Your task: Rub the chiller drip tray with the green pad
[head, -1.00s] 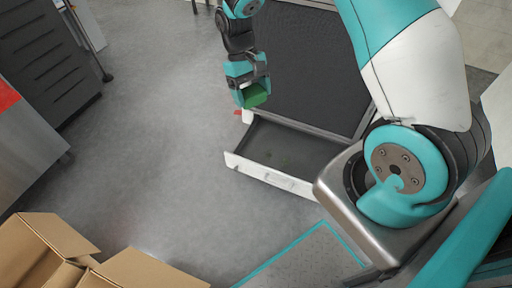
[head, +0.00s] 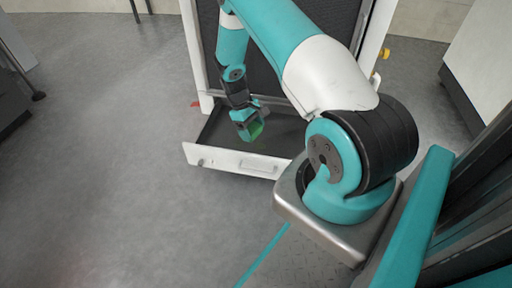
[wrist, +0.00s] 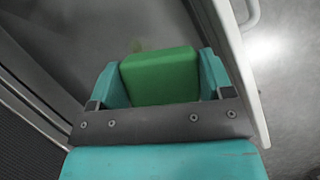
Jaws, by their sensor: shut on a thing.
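The chiller drip tray (head: 284,136) is a dark, shallow pulled-out drawer with a white front, low on the chiller. My gripper (head: 251,134) is shut on the green pad (head: 257,130) and points down inside the tray's outline, near its white front. In the wrist view the green pad (wrist: 160,76) sits between my teal fingers, with the grey tray floor beyond it and the white front wall on the right. Whether the pad touches the floor, I cannot tell.
The chiller (head: 207,60) stands behind the tray, with a dark panel and white frame. A small red piece (head: 195,104) is at its left foot. A white cabinet (head: 478,60) stands at the right. The grey floor left of the tray is clear.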

